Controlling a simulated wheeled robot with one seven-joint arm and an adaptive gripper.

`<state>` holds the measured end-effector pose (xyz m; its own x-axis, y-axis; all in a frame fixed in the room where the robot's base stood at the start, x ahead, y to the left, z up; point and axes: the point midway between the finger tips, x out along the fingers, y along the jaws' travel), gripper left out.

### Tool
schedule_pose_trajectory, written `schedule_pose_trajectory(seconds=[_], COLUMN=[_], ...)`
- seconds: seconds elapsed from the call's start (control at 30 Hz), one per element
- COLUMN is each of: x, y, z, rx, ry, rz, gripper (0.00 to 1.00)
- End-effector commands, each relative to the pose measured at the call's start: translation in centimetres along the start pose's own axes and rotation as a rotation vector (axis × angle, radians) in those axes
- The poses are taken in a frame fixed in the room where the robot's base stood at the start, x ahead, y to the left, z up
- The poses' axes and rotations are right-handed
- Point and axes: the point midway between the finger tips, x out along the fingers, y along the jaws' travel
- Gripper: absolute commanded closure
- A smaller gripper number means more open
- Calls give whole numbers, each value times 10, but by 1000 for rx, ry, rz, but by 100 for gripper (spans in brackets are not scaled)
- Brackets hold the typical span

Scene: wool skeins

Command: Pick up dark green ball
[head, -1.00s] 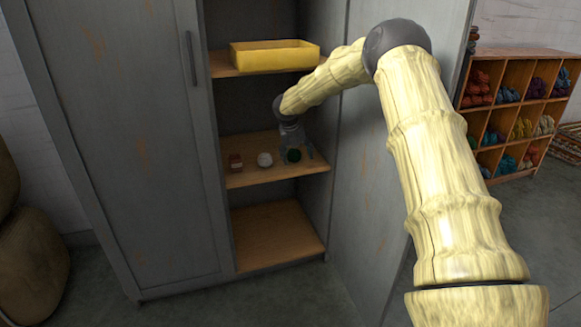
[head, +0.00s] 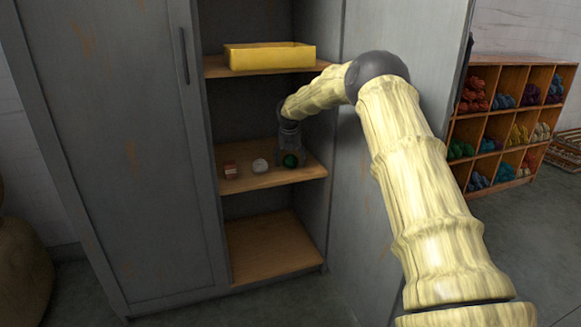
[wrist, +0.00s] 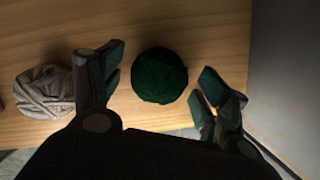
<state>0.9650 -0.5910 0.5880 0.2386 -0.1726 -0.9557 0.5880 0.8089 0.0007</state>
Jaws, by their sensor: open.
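The dark green ball (head: 290,160) sits on the middle shelf of the cabinet, at the right of a small row of things. In the wrist view the dark green ball (wrist: 159,75) lies just beyond and between my fingertips, with a gap on each side. My gripper (head: 290,150) is open above the ball in the head view, its arm reaching in from the right. In the wrist view my gripper (wrist: 160,90) shows both fingers spread, the left one between the green ball and a pale ball.
A white-grey ball (head: 260,165) lies left of the green one; it also shows in the wrist view (wrist: 44,92). A small reddish box (head: 230,170) is further left. A yellow bin (head: 270,56) stands on the shelf above. The cabinet's side wall (wrist: 285,75) is close on the right.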

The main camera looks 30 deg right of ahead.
Motion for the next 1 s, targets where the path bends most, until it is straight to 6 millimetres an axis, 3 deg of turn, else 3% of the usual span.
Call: schedule_pose_trajectory(seconds=[0.33, 0.6, 1.0], x=[5, 5, 1], y=[0, 0, -1], z=[0, 0, 2], rx=[0, 0, 1], ry=[-1, -1, -1], rz=[1, 1, 1], gripper=[27, 73, 73])
